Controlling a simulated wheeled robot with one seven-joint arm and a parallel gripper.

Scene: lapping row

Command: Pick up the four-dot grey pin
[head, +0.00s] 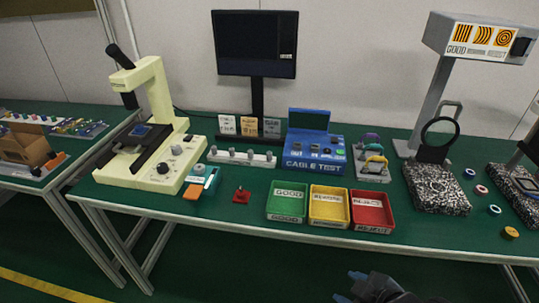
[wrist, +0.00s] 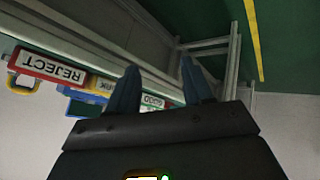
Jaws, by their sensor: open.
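Several small grey pins (head: 250,153) stand in a row on a long white rack (head: 240,160), between the cream microscope and the blue cable tester. They are too small for me to read any dots, so I cannot tell which is the four-dot pin. My gripper (head: 350,287) is at the bottom of the head view, in front of the table and well away from the rack. Its two blue fingers stand apart with nothing between them in the wrist view (wrist: 158,68). The pins do not show in the wrist view.
Green (head: 287,217), yellow (head: 329,222) and red (head: 372,228) bins line the front edge. The microscope (head: 150,160) stands left of the rack, the cable tester (head: 314,150) right. A small red piece (head: 241,196) lies in front of the rack. A monitor (head: 257,45) stands behind.

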